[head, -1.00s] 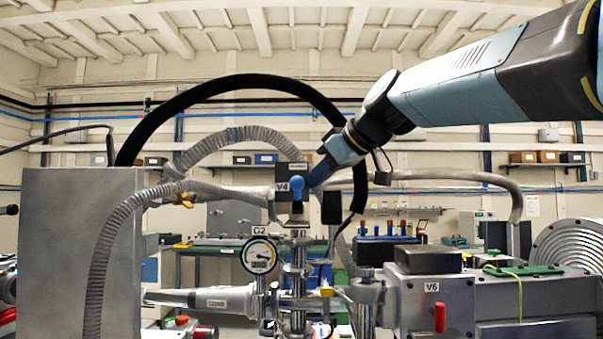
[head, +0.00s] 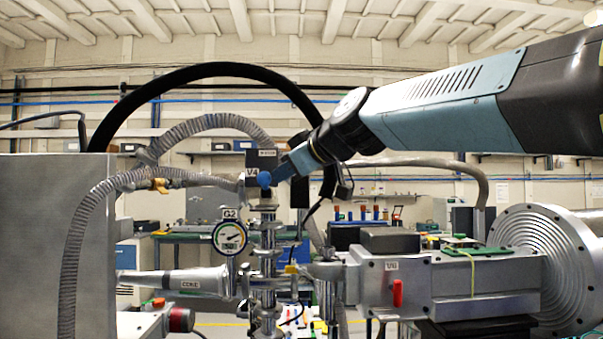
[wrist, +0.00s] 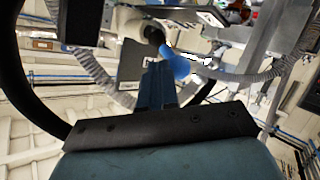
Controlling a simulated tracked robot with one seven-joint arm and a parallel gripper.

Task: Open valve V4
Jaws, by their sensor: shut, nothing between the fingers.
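Valve V4 is a dark block (head: 262,157) with a "V4" label, on top of the vertical metal pipe stack in the middle of the head view. Its blue knob (head: 264,180) sticks out at the front. The knob also shows in the wrist view (wrist: 176,66), just beyond my fingertips. My gripper (head: 277,174) is shut and empty, reaching in from the right, with its tip at or very close to the knob. I cannot tell whether they touch. In the wrist view the shut blue fingers (wrist: 156,85) point at the valve.
A gauge G2 (head: 230,238) stands just below left of the valve. A ribbed metal hose (head: 85,240) and a thick black hose arch around it. A box with valve V6's red handle (head: 397,293) is at right. A large grey cabinet (head: 40,240) stands at left.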

